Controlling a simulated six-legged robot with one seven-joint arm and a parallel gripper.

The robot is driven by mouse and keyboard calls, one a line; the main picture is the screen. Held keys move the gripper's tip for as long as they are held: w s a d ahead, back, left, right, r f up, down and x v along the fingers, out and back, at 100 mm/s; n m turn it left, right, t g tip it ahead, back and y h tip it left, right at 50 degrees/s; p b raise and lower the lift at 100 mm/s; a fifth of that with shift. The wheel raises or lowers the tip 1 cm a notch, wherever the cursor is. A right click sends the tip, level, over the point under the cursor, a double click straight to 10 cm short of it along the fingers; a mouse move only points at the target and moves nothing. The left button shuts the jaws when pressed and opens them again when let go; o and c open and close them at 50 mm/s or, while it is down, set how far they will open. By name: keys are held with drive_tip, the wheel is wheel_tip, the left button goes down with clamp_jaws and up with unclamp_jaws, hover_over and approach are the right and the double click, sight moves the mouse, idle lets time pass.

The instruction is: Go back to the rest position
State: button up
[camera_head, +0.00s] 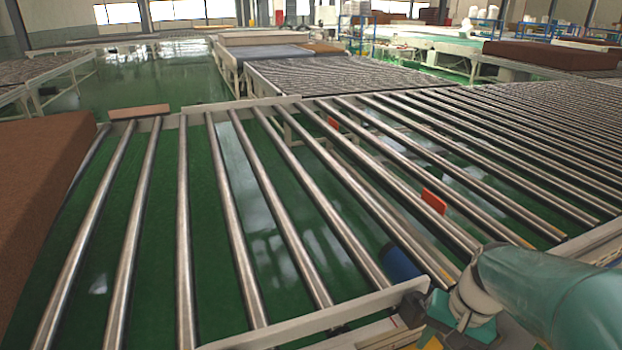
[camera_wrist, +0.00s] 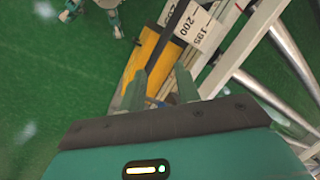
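My gripper (camera_wrist: 160,85) shows in the wrist view with its two teal fingers apart and nothing held between them. It hangs over the yellow bar (camera_wrist: 146,58) beside the conveyor frame; I cannot tell how far above. In the head view my teal arm reaches in at the lower right, and the gripper's fingers cannot be made out there. A brown mattress (camera_head: 35,190) lies at the left end of the roller conveyor (camera_head: 182,220), cut off by the picture's edge.
A white label (camera_wrist: 194,25) reading 195 and 200 lies beside the yellow bar. Orange-red blocks (camera_head: 433,201) sit among the rollers. Another brown mattress (camera_head: 550,55) lies at the back right. Green floor (camera_wrist: 50,100) is open left of the bar.

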drive_tip(key=s+a+r+n+t+h, duration=0.2)
drive_tip(key=s+a+r+n+t, duration=0.3)
drive_tip(key=a+r, duration=0.3)
wheel_tip(320, 180, up, 2)
drive_tip(key=shift+s+r+h, duration=0.15)
drive_tip(key=shift+r+h, duration=0.05)
drive_tip(key=shift+h, duration=0.1)
drive_tip(key=shift+d, duration=0.15)
idle(0.8)
